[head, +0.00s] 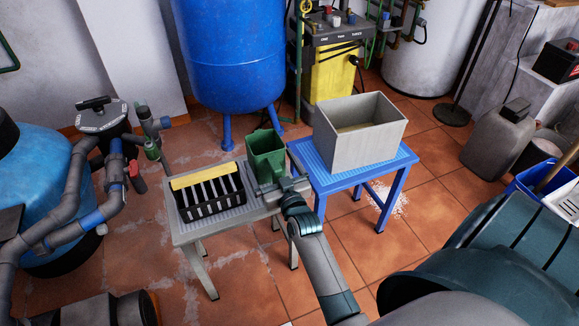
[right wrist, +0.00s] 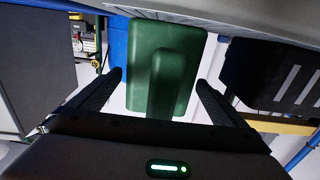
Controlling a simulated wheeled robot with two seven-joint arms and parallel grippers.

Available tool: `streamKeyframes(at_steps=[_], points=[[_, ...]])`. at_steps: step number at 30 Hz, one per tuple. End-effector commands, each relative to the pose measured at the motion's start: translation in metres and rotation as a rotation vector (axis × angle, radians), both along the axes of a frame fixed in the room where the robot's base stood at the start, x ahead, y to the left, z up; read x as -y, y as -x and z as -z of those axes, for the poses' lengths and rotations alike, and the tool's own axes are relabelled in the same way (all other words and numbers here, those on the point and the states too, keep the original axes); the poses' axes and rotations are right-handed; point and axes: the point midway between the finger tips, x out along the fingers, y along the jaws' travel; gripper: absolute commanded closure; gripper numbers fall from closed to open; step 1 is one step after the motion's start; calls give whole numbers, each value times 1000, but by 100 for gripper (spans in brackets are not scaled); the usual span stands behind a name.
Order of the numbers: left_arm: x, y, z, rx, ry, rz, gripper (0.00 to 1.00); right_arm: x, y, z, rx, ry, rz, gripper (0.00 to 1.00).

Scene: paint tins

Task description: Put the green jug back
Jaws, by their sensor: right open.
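The green jug (head: 265,152) stands upright at the right end of the grey table (head: 186,237), beside the black crate. My right gripper (head: 282,186) is at the near side of the jug, low down by the table top. In the right wrist view the green jug (right wrist: 140,65) shows with its handle (right wrist: 173,80) facing me, between the two spread fingers of the right gripper (right wrist: 160,80). A gap shows on both sides, and the jaws are not closed on it. My left gripper is not in view.
A black slotted crate (head: 212,196) with a yellow top part stands left of the jug. A large open grey box (head: 352,147) stands on the blue table (head: 335,184) to the right. A blue tank (head: 229,55) stands behind.

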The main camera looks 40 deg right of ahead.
Motion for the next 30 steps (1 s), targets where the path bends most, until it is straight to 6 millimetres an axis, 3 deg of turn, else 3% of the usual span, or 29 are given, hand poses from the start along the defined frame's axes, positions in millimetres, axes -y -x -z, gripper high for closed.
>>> streamKeyframes(at_steps=[3, 10, 24, 30], points=[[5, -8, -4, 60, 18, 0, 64, 0, 0, 2, 2, 0, 1, 4], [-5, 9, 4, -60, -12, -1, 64, -12, 41, -5, -1, 0, 0, 4], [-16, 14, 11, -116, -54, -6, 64, -35, 127, -7, -1, 1, 0, 4], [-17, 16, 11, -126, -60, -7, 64, -42, 154, -7, 0, 0, 0, 4]])
